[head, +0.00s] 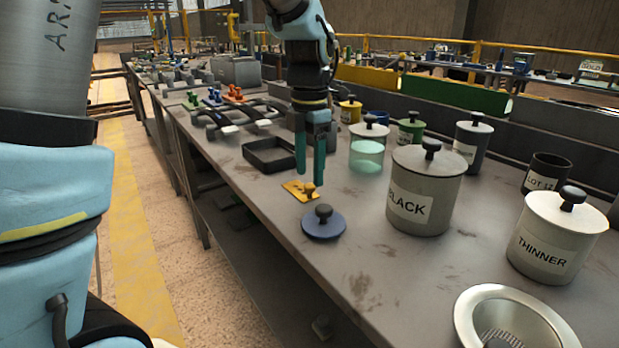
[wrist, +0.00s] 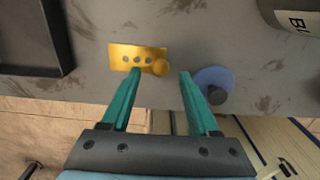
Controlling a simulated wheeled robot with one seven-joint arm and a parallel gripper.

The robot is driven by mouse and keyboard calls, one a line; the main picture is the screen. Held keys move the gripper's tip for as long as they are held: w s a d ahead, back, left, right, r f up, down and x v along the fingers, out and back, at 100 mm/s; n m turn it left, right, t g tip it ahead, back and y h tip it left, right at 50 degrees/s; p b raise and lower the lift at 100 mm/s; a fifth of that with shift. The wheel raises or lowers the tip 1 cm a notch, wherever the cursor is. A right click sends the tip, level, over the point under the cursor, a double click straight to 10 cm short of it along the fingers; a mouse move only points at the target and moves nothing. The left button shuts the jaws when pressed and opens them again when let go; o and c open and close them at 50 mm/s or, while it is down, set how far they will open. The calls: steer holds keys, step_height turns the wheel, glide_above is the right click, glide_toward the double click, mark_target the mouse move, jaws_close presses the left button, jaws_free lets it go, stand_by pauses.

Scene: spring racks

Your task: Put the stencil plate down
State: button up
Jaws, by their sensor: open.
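The stencil plate (head: 296,188) is a small yellow plate with a knob, lying flat on the grey bench (head: 262,203) near its front edge. In the wrist view the plate (wrist: 125,53) shows a row of holes, with its round knob at the right end. My gripper (head: 312,180) is open and empty, its two green fingers pointing down above the plate. In the wrist view my gripper (wrist: 159,72) has its fingertips spread to either side of the knob. The gap in height between fingertips and knob is hard to judge.
A blue lid with a dark knob (head: 323,226) lies just right of the plate. A black tray (head: 268,157) sits behind it. The BLACK can (head: 424,190), a glass jar (head: 367,150) and the THINNER can (head: 556,238) stand to the right.

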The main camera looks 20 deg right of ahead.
mark_target(310, 185)
step_height(310, 185, up, 10)
steer(key=f, duration=0.1)
steer(key=w+a+f+m, duration=0.2)
steer(key=a+f+m, duration=0.25)
steer(key=a, duration=0.35)
steer(key=w+a+f+m, duration=0.35)
steer(key=a+m, duration=0.25)
steer(key=a, duration=0.3)
steer(key=s+a+f+m, duration=0.3)
steer(key=a+m, duration=0.2)
steer(key=a, duration=0.2)
steer(key=s+a+f+m+t, duration=0.1)
steer(key=s+a+f+m, duration=0.2)
steer(key=a+m, duration=0.3)
steer(key=shift+a+f+t, duration=0.3)
steer(key=shift+a+f, duration=0.15)
steer(key=shift+f, duration=0.15)
steer(key=shift+w, duration=0.1)
step_height(310, 185, up, 8)
steer(key=p, duration=0.8)
steer(key=shift+f, duration=0.15)
